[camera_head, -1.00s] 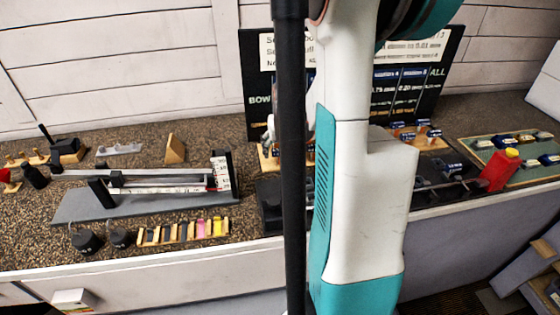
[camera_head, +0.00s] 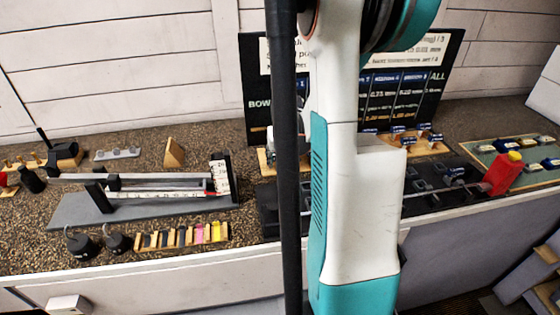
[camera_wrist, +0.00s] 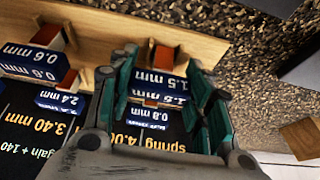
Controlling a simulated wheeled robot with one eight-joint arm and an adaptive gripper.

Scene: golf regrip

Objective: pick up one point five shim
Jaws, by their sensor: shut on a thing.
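In the wrist view, the 1.5 mm shim shows as a blue tag with white lettering (camera_wrist: 160,82), upside down in the picture. My gripper (camera_wrist: 162,62) has its teal-padded fingers on either side of this tag and is shut on it. A second 1.5 mm label (camera_wrist: 158,97) shows just below it, between the fingers. A wooden rack (camera_wrist: 110,30) with an orange-brown block lies just beyond the fingertips. I cannot tell whether the shim is clear of its rack. In the head view my arm hides the gripper and the shim.
Blue tags marked 0.6 mm (camera_wrist: 30,55), 2.4 mm (camera_wrist: 58,101) and 0.8 mm (camera_wrist: 147,114) crowd around the gripper. In the head view, a black board (camera_head: 440,75) stands behind the arm. A red bottle (camera_head: 503,174) stands to the right, a beam device (camera_head: 75,209) to the left.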

